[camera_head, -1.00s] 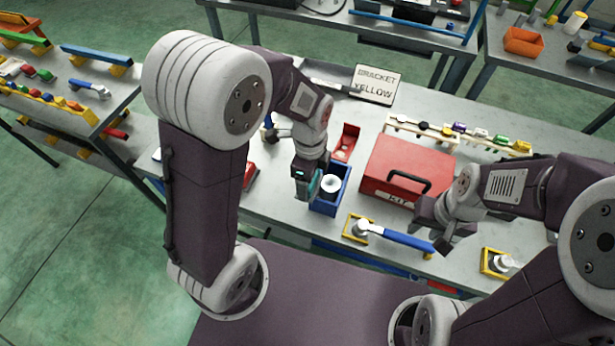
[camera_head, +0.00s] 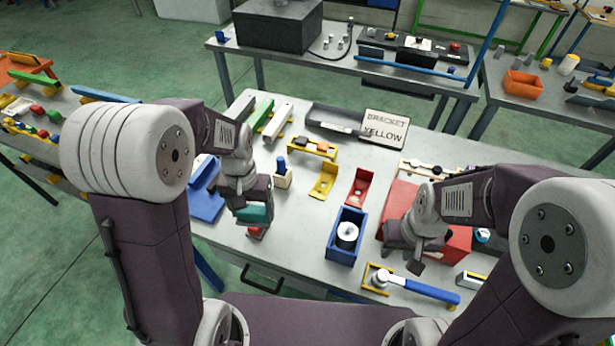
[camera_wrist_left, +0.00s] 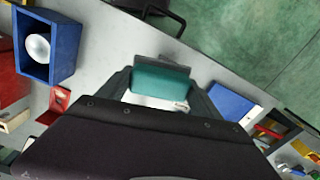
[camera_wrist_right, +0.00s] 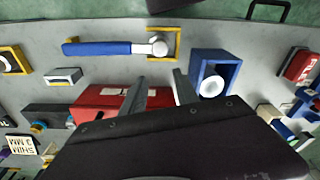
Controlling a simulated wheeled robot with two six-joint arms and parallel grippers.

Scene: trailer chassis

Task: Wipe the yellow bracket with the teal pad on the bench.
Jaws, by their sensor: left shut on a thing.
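The yellow bracket (camera_head: 323,182) stands on the bench (camera_head: 295,230), left of a similar red bracket (camera_head: 358,187). My left gripper (camera_head: 254,207) is shut on the teal pad (camera_head: 256,215) and holds it near the bench's front edge, left of and nearer than the yellow bracket, apart from it. The pad (camera_wrist_left: 160,83) also shows between the fingers in the left wrist view. My right gripper (camera_head: 412,262) is over the front of the red kit box (camera_head: 400,205); its fingers are apart and empty in the right wrist view (camera_wrist_right: 158,85).
A blue box (camera_head: 345,250) with a white roll stands right of my left gripper. A sign (camera_head: 385,128) reads "BRACKET YELLOW". A wooden block with a blue-handled item (camera_head: 282,176) stands between my left gripper and the bracket. A blue-handled tool (camera_head: 420,290) lies at the front right.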

